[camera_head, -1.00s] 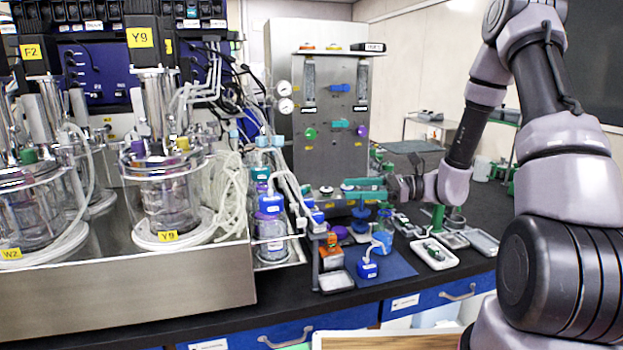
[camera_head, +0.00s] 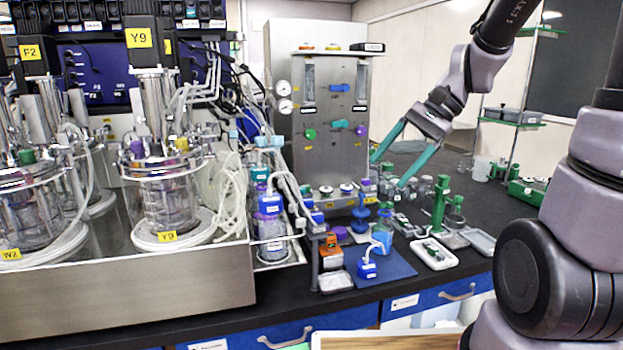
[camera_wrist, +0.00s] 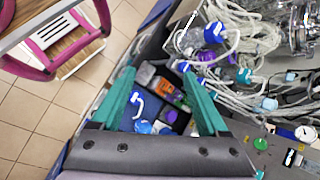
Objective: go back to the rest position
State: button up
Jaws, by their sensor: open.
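My gripper (camera_head: 389,169) is open and empty. In the head view its two teal fingers point down and left, above the bench beside the steel control panel (camera_head: 328,115). In the wrist view the two teal fingers (camera_wrist: 160,105) stand wide apart, with nothing between their tips. Beyond them, lower down, are the blue-capped bottles (camera_wrist: 137,102) and an orange item (camera_wrist: 161,86) on the bench.
Glass bioreactor Y9 (camera_head: 165,195) stands on a steel tray (camera_head: 130,285) at the left. A blue mat (camera_head: 393,266), a white tray (camera_head: 434,254) and a green stand (camera_head: 440,205) are on the dark bench. A pink-and-white chair (camera_wrist: 62,38) stands on the tiled floor.

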jog(key=s+d+r+n+t+h, duration=0.3)
jog(key=s+d+r+t+h, duration=0.2)
jog(key=r, duration=0.5)
jog(key=d+t, duration=0.2)
jog(key=d, duration=0.1)
jog(key=shift+s+d+r+n+t, duration=0.15)
jog(key=shift+d+n+t, duration=0.15)
